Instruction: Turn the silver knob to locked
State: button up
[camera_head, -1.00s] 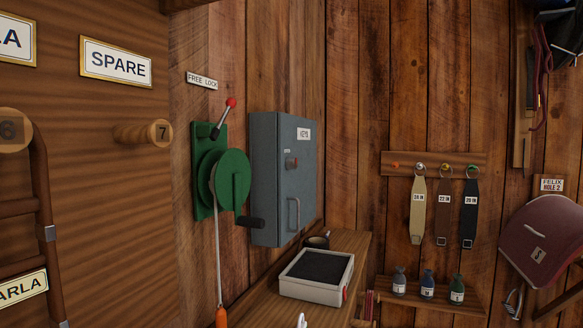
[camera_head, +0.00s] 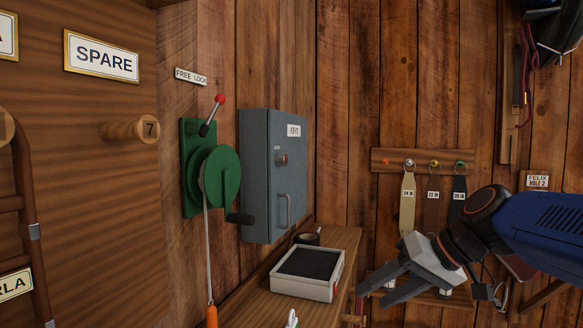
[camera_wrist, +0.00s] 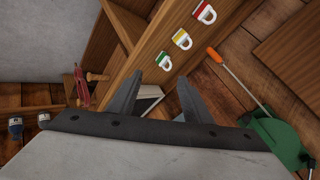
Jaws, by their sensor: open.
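A grey key cabinet (camera_head: 258,200) with a KEYS label hangs on the plank wall in the head view. A small knob (camera_head: 282,159) with a reddish part sits on its door, above a silver bar handle (camera_head: 285,210). The knob's position marks are too small to read. My gripper (camera_head: 370,294) is open and empty at the lower right, apart from the cabinet and below the knob's height. In the wrist view my gripper (camera_wrist: 161,78) shows both fingers spread. I cannot make out the knob in that view.
A green winch (camera_head: 205,175) with a red-tipped lever is left of the cabinet; its crank reaches toward the cabinet. A pale tray (camera_head: 307,292) and dark cup (camera_head: 306,239) stand on the bench below. Straps hang from a peg rail (camera_head: 390,161) at right.

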jog(key=w+a+r+n+t+y, duration=0.1)
jog(key=w+a+r+y, duration=0.15)
jog(key=w+r, duration=0.4)
jog(key=w+a+r+y, duration=0.1)
jog(key=w+r+y, duration=0.2)
jog(key=w+r, duration=0.35)
jog(key=n+t+y, duration=0.1)
jog(key=n+y, duration=0.1)
jog(key=y, duration=0.2)
send_near(286, 160)
jog(key=shift+h, duration=0.25)
jog(key=x, duration=0.8)
jog(key=shift+a+r, duration=0.1)
jog(key=shift+r, duration=0.1)
jog(key=shift+c, duration=0.3)
jog(key=c, duration=1)
